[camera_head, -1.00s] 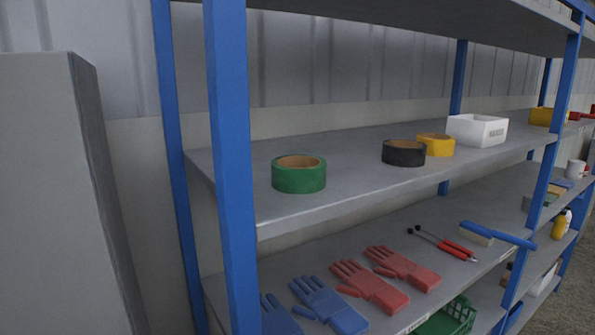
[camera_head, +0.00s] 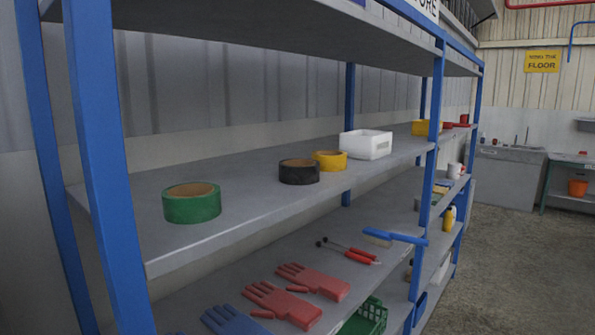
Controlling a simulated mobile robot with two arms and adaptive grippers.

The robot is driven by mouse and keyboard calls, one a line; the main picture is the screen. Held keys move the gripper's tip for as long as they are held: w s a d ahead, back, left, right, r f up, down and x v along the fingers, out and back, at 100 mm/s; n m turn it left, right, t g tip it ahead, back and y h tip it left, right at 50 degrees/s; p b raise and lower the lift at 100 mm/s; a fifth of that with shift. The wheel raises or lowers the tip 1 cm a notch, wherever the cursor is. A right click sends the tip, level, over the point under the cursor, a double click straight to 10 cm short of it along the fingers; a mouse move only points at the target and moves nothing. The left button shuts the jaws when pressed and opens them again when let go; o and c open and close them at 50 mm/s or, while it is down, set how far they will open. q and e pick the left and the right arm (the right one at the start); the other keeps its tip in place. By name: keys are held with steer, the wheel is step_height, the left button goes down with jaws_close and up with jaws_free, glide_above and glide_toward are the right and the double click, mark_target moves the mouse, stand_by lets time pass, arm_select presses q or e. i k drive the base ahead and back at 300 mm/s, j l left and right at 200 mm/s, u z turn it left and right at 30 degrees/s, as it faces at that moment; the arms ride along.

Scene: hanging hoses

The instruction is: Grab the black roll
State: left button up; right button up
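The black roll (camera_head: 299,172) is a short tape ring with a brown core. It lies flat on the middle grey shelf (camera_head: 240,196), between a green roll (camera_head: 191,203) to its left and a yellow roll (camera_head: 330,160) just to its right. The yellow roll is close behind it. Neither of my grippers shows in the head view.
Blue posts (camera_head: 103,170) frame the shelf's near left end. A white box (camera_head: 366,144) stands right of the rolls. The lower shelf holds red gloves (camera_head: 283,303), a blue glove (camera_head: 232,322) and a green crate (camera_head: 366,318). Open floor (camera_head: 500,265) lies at right.

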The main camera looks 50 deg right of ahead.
mark_target(299, 172)
steer(key=z, duration=1.6)
